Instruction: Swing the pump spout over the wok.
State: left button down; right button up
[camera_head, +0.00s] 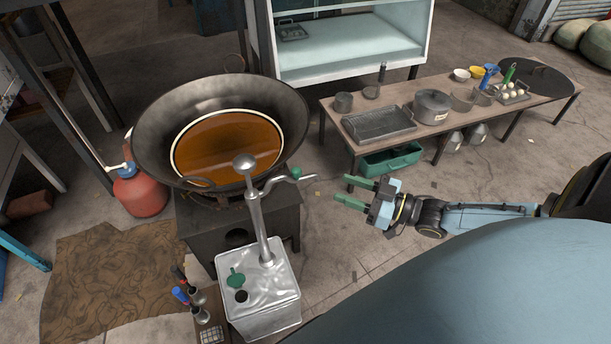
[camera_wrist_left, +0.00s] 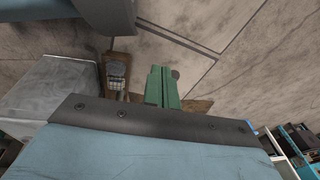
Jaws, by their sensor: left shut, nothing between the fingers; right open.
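The pump (camera_head: 255,212) stands upright on a square metal can (camera_head: 262,290), with a round knob on top. Its spout (camera_head: 286,179) points right, away from the wok, with a green piece near its end. The wide dark wok (camera_head: 155,140) holds brown liquid (camera_head: 228,140) and sits on a dark stove, left of and behind the pump. My right gripper (camera_head: 342,189) is open and empty, right of the spout tip and apart from it. My left gripper (camera_wrist_left: 162,70) is shut and empty in the left wrist view, near a pale box-like surface; the head view does not show it.
A low table (camera_head: 450,122) with a tray, pots and bowls stands at the back right. A red jug (camera_head: 140,194) is left of the stove. Small tools (camera_head: 190,292) lie left of the can. Floor between the can and my right gripper is clear.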

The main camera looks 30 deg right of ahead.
aim_at(311, 177)
jog(key=b+x, duration=0.2)
jog(key=x, duration=0.7)
jog(key=shift+w+a, duration=0.15)
jog(key=shift+w, duration=0.25)
pick_arm(q)
jog(key=w+r, duration=0.5)
jog(key=shift+d+r, duration=0.2)
jog(key=shift+d, duration=0.25)
pick_arm(e)
jog(key=shift+w+a, duration=0.35)
jog(key=shift+w, duration=0.3)
grip_shut()
